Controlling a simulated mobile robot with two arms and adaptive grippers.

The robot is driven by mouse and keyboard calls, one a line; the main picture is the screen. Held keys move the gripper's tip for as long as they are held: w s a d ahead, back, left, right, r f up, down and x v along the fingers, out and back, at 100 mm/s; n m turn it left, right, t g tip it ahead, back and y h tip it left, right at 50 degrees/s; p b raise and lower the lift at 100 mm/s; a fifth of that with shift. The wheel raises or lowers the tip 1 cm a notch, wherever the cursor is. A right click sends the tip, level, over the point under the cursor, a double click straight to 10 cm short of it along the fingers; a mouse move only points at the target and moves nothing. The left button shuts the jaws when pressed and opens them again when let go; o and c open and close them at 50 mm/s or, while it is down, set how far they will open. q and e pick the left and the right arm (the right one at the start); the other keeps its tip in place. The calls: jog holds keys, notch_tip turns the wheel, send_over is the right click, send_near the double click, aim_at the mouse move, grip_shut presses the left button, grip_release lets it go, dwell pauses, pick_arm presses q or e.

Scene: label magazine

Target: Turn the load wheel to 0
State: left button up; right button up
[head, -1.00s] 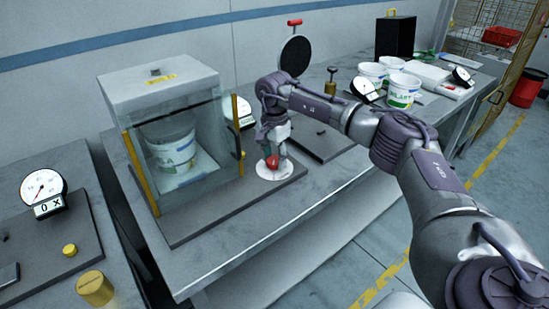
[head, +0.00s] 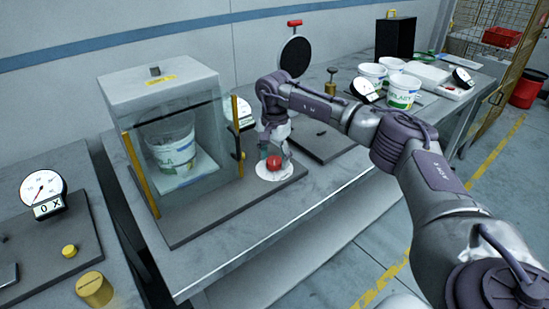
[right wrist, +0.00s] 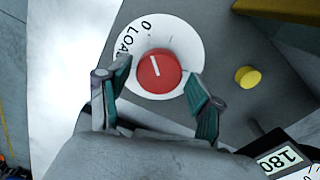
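The red load wheel (right wrist: 160,70) sits on a white round dial (right wrist: 196,43) marked 0 and part of a word in the right wrist view. The white line on the wheel points up and slightly left, roughly toward the 0. In the head view the wheel (head: 274,162) shows on its dial at the bench front. The right gripper (head: 276,151) also shows above the wheel in the head view. My left gripper is not in view.
A glass-fronted case (head: 160,80) with a white bucket (head: 171,140) stands left of the wheel. Several buckets stand at the back right. A gauge (head: 43,189) stands far left.

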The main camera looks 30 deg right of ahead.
aim_at(275, 160)
dwell(0.3)
notch_tip(275, 160, up, 12)
dwell(0.4)
jog(key=shift+f, duration=0.1)
dwell(0.4)
